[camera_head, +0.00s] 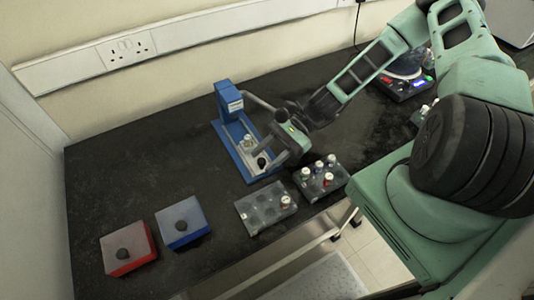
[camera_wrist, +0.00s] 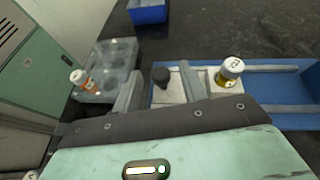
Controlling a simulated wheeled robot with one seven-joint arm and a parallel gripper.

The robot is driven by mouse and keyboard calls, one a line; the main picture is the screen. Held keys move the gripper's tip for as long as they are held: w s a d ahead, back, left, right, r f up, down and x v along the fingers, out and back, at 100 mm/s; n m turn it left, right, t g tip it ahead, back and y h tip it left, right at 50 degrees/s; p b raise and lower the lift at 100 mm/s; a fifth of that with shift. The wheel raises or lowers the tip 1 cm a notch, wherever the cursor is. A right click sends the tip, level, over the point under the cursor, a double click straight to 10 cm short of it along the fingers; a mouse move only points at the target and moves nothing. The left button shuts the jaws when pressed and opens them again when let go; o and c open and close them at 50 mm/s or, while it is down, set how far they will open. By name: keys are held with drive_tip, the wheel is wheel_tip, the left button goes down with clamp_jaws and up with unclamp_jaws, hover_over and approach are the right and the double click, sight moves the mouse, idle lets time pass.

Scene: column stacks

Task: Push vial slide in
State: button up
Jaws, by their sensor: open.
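The vial slide is a pale plate (camera_wrist: 165,97) set in a long blue holder (camera_head: 230,150) with a blue upright at its far end. A black knob (camera_head: 262,162) stands at the slide's near end; the wrist view shows the knob (camera_wrist: 160,77) too. A white-capped vial with a yellow label (camera_wrist: 229,73) stands upright on the slide, also seen in the head view (camera_head: 248,142). My gripper (camera_head: 254,128) is open and empty over the slide. In the wrist view the knob shows between its fingers, with the vial right of the right finger. Whether the fingers touch anything is unclear.
A grey rack (camera_head: 265,209) with one vial and another rack (camera_head: 320,182) with several vials stand in front of the holder. The table's left back is clear.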

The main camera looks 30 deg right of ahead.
sight(253, 140)
drive_tip(key=shift+a, duration=0.1)
clamp_jaws()
drive_tip(key=w+b, duration=0.1)
drive_tip(key=w, duration=0.7)
drive_tip(key=shift+f, duration=0.2)
drive_tip(key=shift+w+r, duration=0.15)
drive_tip(key=shift+w, duration=0.4)
unclamp_jaws()
drive_tip(key=b+v, duration=0.3)
drive_tip(key=v, duration=1.4)
drive_tip(key=shift+d, duration=0.25)
